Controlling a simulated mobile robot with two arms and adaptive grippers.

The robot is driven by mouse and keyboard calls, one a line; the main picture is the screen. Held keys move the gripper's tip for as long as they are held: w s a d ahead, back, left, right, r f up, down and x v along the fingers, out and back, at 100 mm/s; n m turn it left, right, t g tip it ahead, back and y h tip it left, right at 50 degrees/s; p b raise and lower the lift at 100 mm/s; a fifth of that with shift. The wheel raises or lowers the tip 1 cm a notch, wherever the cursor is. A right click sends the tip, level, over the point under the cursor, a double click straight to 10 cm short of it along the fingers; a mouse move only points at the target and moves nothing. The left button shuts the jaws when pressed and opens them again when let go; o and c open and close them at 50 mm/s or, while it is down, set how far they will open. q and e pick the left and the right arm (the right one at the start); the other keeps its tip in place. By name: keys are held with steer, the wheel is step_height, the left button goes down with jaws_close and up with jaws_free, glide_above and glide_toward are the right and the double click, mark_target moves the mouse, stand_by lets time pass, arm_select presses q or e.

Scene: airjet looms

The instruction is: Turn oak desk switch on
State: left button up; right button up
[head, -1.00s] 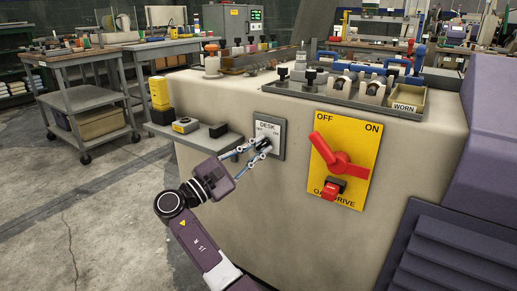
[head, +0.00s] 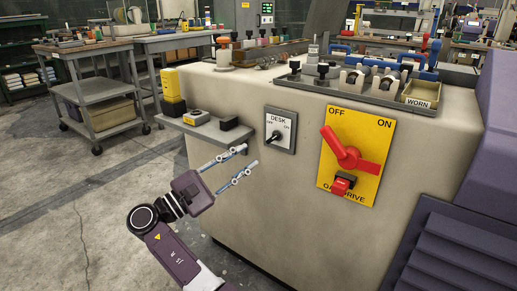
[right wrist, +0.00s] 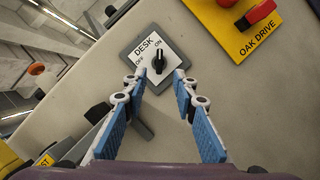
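The desk switch is a black knob (head: 274,138) on a grey-framed white plate (head: 294,141) marked DESK, OFF and ON, on the front of the beige machine. In the right wrist view the knob (right wrist: 160,62) appears to point up toward the ON mark. My right gripper (head: 248,156) is open and empty, apart from the plate, to its lower left. In the right wrist view its two fingertips (right wrist: 160,74) stand spread on either side of the line to the knob. My left gripper is not in view.
A yellow OAK DRIVE plate (head: 376,145) with a red handle (head: 342,150) is right of the desk switch. A small shelf (head: 205,130) with yellow and black boxes juts out to the left. A tray with knobs and levers lies on top.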

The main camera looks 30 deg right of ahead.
steer(key=shift+v, duration=1.65)
